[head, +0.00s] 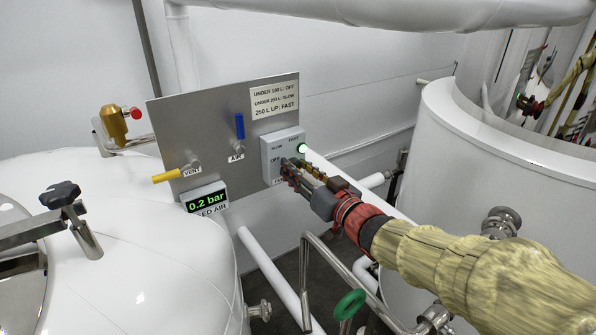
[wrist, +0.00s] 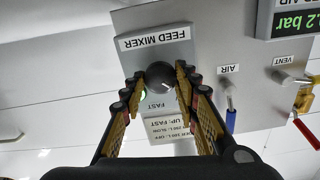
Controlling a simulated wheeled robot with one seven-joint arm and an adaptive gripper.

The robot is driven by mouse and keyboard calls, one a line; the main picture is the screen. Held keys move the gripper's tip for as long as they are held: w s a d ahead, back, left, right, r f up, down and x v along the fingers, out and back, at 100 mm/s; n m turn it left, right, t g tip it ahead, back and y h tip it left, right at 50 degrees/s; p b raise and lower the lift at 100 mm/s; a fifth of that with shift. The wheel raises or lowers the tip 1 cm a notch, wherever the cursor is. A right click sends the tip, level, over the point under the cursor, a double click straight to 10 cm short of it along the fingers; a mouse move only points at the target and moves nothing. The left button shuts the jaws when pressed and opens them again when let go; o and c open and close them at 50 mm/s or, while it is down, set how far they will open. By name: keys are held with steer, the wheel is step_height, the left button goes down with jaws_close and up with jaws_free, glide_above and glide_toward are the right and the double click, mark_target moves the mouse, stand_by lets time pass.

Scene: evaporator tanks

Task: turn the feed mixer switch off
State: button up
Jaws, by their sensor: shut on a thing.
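The feed mixer switch is a grey box (head: 271,150) on the right of a metal panel, marked OFF, SLOW and FAST. A green light glows at its upper right. In the wrist view, which is upside down, its dark round knob (wrist: 160,75) sits between my fingertips beside the FEED MIXER label (wrist: 155,38). My gripper (head: 291,169) reaches the box from the lower right and hides the knob in the head view. In the wrist view my gripper (wrist: 160,80) is shut on the knob. I cannot tell which way the knob points.
The panel (head: 205,130) also carries a yellow VENT handle (head: 167,176), a blue AIR handle (head: 240,126) and a sign of volume limits (head: 274,99). A display (head: 205,198) reads 0.2 bar. White tanks stand left (head: 140,270) and right (head: 500,180); a pipe runs overhead.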

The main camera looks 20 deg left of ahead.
steer(key=shift+b, duration=0.3)
steer(key=n+b, duration=0.8)
steer(key=b, duration=0.1)
steer(key=shift+s+a+r, duration=0.1)
stand_by(0.4)
steer(key=o, duration=1.2)
steer(key=shift+c, duration=0.2)
